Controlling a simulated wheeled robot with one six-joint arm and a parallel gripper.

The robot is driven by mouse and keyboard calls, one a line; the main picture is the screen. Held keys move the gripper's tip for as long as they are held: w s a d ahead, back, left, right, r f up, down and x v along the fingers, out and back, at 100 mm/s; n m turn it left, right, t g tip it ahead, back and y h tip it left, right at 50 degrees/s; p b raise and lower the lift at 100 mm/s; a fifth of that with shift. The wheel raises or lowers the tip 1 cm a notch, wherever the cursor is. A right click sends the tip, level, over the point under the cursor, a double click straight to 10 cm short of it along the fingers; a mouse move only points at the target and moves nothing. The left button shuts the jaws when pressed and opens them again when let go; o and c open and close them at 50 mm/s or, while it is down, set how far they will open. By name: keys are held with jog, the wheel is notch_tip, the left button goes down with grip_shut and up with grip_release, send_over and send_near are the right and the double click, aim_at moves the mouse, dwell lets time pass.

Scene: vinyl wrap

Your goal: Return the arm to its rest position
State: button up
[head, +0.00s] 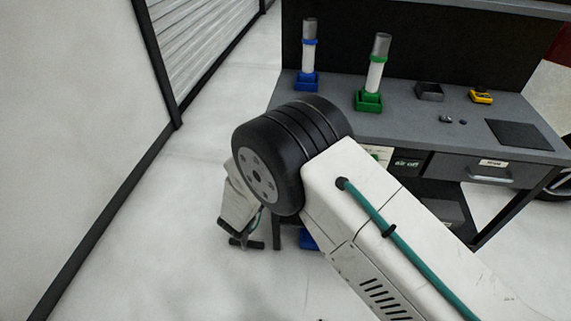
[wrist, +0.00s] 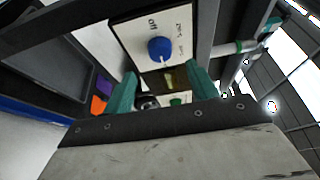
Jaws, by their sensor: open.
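My arm reaches in from the lower right in the head view, bends at a black joint and hangs down at the left front of the workbench (head: 400,115). My gripper (head: 243,243) is low over the pale floor, beside the bench's left end, partly seen. In the wrist view my gripper (wrist: 160,85) shows two teal fingers, apart, with nothing held between them. Beyond the fingers is a white panel with a blue knob (wrist: 159,49) marked "off"; the fingers look apart from the knob.
On the bench stand a blue-based cylinder (head: 308,60), a green-based cylinder (head: 374,75), a grey box (head: 429,91) and a yellow device (head: 481,96). A drawer (head: 488,170) is below. A wall (head: 80,110) stands at left. Open floor (head: 170,240) lies between wall and bench.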

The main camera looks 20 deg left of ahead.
jog(key=shift+s, duration=0.4)
